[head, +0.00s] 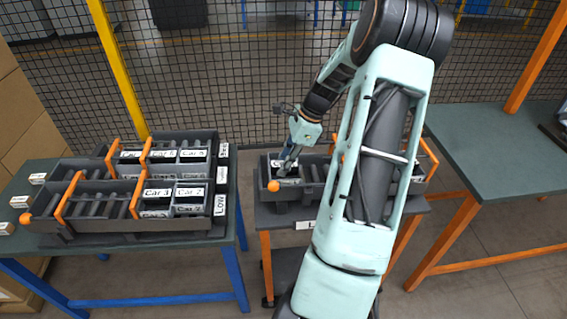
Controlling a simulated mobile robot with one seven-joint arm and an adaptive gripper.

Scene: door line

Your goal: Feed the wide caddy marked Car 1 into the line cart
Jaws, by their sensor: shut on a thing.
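The line cart (283,223) stands in the middle with a dark grey divided rack on top and an orange ball at its front left corner. My gripper (288,166) is over the left end of that rack, pointing down. It is shut on a dark caddy (287,173) with a pale label, whose text is too small to read. The caddy sits low at the leftmost bay, between the rack walls. I cannot tell whether it rests on the rack floor. My arm covers the middle and right of the rack.
A blue-legged table (150,246) at left carries two tiered racks with caddies labelled Car 2, Car 3, Car 5 and Car 6, and a LOW sign (220,204). An orange-legged bench (495,150) stands at right. A mesh fence runs behind.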

